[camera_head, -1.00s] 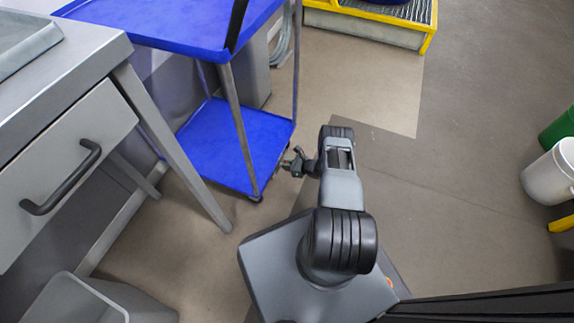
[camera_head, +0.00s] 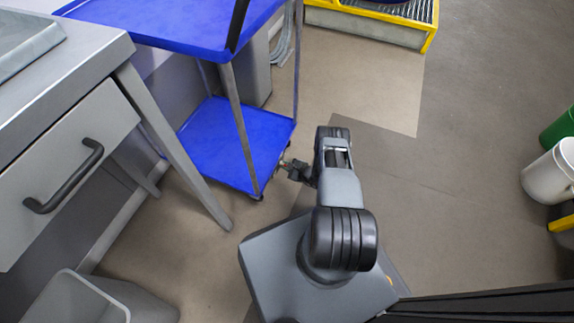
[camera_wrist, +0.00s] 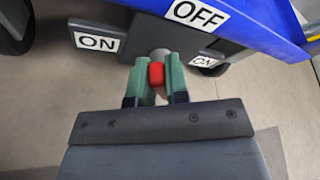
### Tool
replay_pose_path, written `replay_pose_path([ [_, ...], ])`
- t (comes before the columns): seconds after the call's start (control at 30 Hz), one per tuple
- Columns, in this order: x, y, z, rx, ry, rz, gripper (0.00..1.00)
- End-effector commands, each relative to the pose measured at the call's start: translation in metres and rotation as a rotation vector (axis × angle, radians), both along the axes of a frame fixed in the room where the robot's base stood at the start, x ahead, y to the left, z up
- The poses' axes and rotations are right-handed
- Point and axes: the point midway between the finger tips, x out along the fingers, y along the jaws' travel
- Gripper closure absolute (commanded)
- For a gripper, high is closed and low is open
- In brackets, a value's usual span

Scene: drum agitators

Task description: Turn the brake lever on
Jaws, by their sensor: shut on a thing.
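In the wrist view, the brake lever (camera_wrist: 157,74) shows as a red tip below a rounded grey end. It sits between the green fingers of my gripper (camera_wrist: 156,82), which is shut on it. The lever lies in front of a grey bar bearing an ON label (camera_wrist: 97,42) on the left and another ON label (camera_wrist: 204,62) on the right. An OFF label (camera_wrist: 195,13) is on the blue edge above. In the head view, my gripper (camera_head: 287,166) is low beside the right edge of the blue cart's lower shelf (camera_head: 222,138); the lever cannot be made out there.
The blue cart's top shelf (camera_head: 200,28) is above on its legs. A drawer cabinet (camera_head: 60,165) and a grey bin (camera_head: 85,300) are at left. A yellow-framed platform (camera_head: 370,25) is at the back. White (camera_head: 550,172) and green (camera_head: 560,130) buckets stand right. Middle floor is clear.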

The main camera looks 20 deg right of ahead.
Motion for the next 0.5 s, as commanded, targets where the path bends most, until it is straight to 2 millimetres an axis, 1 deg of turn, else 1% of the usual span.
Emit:
replay_pose_path([
  [0.5,-0.0043,0.0045,-0.0099,-0.359,-0.332,-0.001,1.0],
])
